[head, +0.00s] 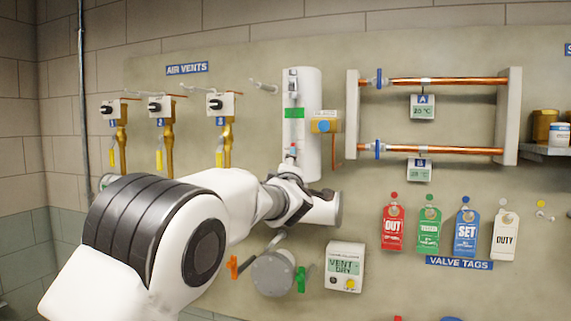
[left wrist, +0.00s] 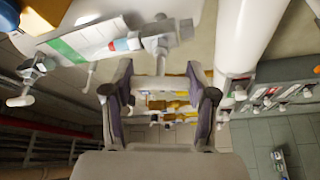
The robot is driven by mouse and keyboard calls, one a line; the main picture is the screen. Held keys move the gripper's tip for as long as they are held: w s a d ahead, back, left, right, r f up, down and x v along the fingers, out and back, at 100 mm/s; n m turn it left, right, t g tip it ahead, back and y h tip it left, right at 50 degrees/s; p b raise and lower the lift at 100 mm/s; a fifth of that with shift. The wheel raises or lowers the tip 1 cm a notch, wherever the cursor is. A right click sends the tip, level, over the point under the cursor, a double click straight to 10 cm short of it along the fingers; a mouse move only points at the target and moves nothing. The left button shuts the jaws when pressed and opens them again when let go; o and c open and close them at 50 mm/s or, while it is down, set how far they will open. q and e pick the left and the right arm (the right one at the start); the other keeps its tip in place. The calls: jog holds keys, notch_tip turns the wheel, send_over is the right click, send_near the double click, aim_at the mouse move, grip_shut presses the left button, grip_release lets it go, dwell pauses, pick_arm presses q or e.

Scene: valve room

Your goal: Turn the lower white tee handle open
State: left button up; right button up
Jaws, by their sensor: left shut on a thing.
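The sight-glass-like white column (head: 311,130) with a green label stands on the wall panel in the head view. A small fitting (head: 292,152) with red and blue parts is at its lower left. My left arm covers the area just below it. In the left wrist view, my left gripper (left wrist: 160,78) has its two fingers at either side of the lower white tee handle (left wrist: 160,62) and is shut on it. The handle's stem runs up to a grey valve body (left wrist: 165,38). My right gripper is in neither view.
Several air-vent valves (head: 217,103) with brass pipes are at the left. Copper pipes (head: 440,81) are at the right. Orange (head: 233,267) and green (head: 301,279) handles flank a round grey body below my wrist, beside a VENT display box (head: 345,266).

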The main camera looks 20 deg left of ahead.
pick_arm(q)
jog(key=n+g+p, duration=0.1)
jog(key=n+p, duration=0.1)
jog(key=shift+n, duration=0.4)
jog(key=shift+n+g+p, duration=0.3)
jog(key=shift+n, duration=0.1)
jog(key=shift+f, duration=0.15)
jog(key=o, duration=1.2)
jog(key=shift+s, duration=0.1)
